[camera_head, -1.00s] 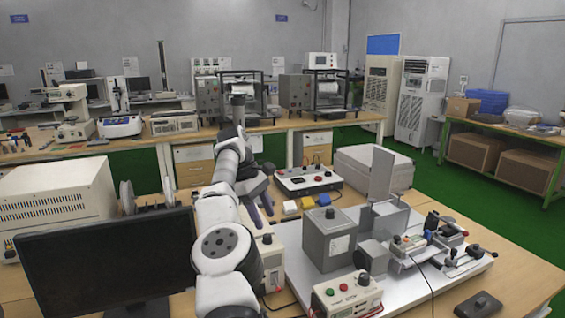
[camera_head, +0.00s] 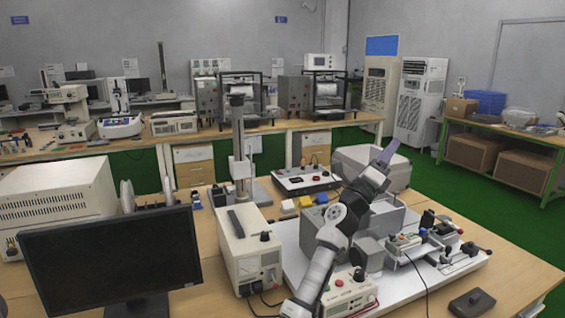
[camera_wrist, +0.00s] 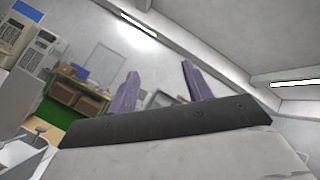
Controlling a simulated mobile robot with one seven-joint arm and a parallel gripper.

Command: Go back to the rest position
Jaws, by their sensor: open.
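My gripper (camera_head: 385,153) is raised above the test rig on the bench, with its purple fingers pointing up and to the right in the head view. In the wrist view my gripper (camera_wrist: 158,86) shows two purple fingers spread apart with nothing between them. The grey box of the rig (camera_head: 312,236) stands partly hidden behind my arm. The white base plate (camera_head: 420,288) lies under the rig. My gripper appears apart from everything around it.
A black monitor (camera_head: 105,262) stands at the front left. A cream power unit (camera_head: 250,256) and a tall stand (camera_head: 238,150) are left of my arm. A control box with buttons (camera_head: 349,292) is close to my forearm. A small black box (camera_head: 472,303) lies front right.

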